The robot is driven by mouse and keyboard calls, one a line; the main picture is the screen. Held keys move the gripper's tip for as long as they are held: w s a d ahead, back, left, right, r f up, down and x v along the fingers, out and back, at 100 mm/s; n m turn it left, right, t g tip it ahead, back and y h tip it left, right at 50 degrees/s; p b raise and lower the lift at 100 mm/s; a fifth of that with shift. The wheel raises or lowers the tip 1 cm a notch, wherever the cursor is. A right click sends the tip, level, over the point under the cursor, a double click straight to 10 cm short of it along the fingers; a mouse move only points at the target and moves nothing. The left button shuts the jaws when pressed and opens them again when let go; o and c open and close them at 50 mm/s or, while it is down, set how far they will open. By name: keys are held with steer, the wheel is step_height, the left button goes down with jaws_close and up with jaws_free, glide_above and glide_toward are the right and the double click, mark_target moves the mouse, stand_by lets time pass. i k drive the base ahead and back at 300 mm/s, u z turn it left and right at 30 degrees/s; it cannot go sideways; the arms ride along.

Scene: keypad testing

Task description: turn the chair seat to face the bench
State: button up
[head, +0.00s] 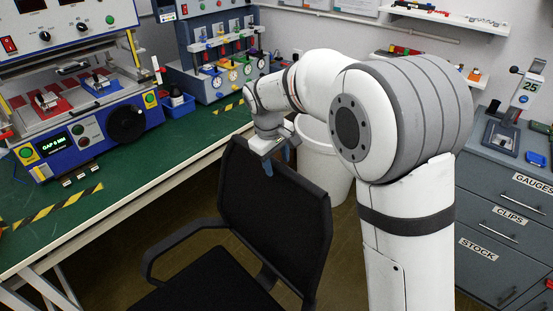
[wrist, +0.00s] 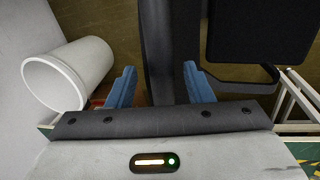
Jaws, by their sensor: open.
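The black office chair stands on the floor in front of the bench in the head view. Its backrest (head: 275,210) is at the right, and its seat (head: 205,294) extends to the lower left, partly cut off by the frame. The green-topped bench (head: 130,210) runs along the left. My gripper (head: 277,163) is at the backrest's top edge, with its blue fingers pointing down. In the wrist view my gripper (wrist: 159,78) is open, and the backrest's edge (wrist: 160,45) shows between the two fingers. I cannot tell whether they touch it. The seat (wrist: 260,30) shows beyond.
A white bin (head: 325,160) stands behind the chair, close to my arm, and shows at the left of the wrist view (wrist: 85,70). A grey drawer cabinet (head: 500,215) stands at the right. The bench carries a blue test machine (head: 85,140). Its white legs (head: 60,285) are near the chair.

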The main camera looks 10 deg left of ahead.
mark_target(285, 215)
steer(key=z, duration=0.3)
steer(key=i, duration=0.25)
steer(key=u, duration=1.15)
